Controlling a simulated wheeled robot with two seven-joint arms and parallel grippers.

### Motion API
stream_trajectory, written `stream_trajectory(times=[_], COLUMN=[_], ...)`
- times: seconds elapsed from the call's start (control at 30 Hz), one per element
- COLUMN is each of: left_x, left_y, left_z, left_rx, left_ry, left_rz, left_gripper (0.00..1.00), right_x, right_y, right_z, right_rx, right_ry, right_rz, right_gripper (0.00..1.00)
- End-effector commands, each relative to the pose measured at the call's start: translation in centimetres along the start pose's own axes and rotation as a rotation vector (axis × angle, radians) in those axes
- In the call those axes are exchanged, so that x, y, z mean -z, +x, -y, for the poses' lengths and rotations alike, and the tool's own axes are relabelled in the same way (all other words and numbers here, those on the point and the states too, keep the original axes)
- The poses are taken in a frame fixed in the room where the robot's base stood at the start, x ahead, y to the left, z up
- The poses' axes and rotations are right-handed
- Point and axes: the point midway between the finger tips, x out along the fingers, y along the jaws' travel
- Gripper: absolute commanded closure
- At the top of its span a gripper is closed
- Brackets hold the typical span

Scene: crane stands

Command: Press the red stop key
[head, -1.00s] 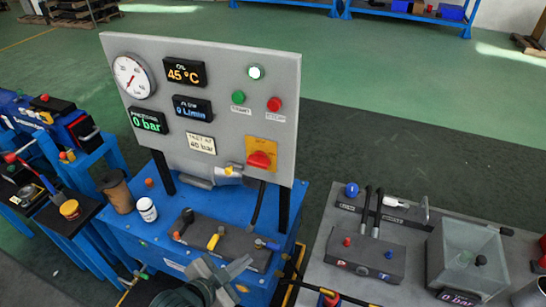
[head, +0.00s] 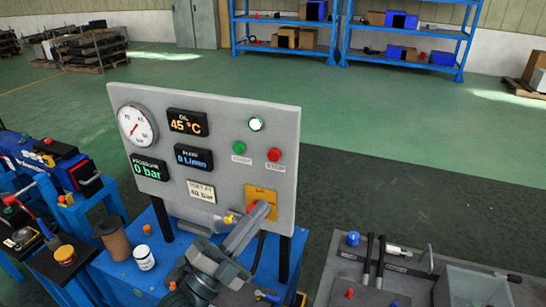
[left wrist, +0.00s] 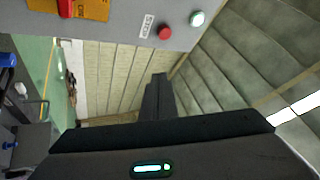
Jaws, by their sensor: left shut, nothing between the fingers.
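The red stop key (head: 274,155) is a round button on the right part of the grey panel (head: 230,120), above a small label. It also shows in the left wrist view (left wrist: 165,33), at the top. The green start button (head: 239,148) is left of it, and a lit white-green lamp (head: 256,124) is above. My left gripper (head: 262,209) is shut and empty, its fingers in front of the yellow plate with the red switch, below the stop key and apart from it. The fingers (left wrist: 158,85) point away in the left wrist view. My right gripper is not in view.
The yellow plate (head: 252,194) with a red switch is partly hidden by my left fingers. A brown cup (head: 114,238) and a white jar (head: 144,257) stand on the blue bench at left. A grey bench (head: 345,262) with levers stands at right.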

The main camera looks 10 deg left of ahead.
Motion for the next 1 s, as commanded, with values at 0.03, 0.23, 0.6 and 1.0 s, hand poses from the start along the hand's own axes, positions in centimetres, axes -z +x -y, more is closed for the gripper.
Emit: stream_trajectory(times=[0.03, 0.23, 0.6, 1.0], left_x=[0.1, 0.2, 0.2, -0.2], left_y=[0.4, 1.1, 1.2, 1.6], left_z=[1.0, 3.9, 5.1, 4.8], left_rx=[0.039, 0.159, 0.207, 0.206], left_ry=[0.029, 0.118, 0.15, 0.15], left_rz=[-0.018, -0.052, -0.061, -0.06], left_gripper=[1.0, 1.0, 1.0, 1.0], right_x=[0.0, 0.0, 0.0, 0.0], right_y=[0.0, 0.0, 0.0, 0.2], right_z=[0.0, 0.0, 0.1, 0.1], right_rx=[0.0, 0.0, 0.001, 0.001], right_ry=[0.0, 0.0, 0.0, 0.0], right_rz=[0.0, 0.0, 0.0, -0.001], right_gripper=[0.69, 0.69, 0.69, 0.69])
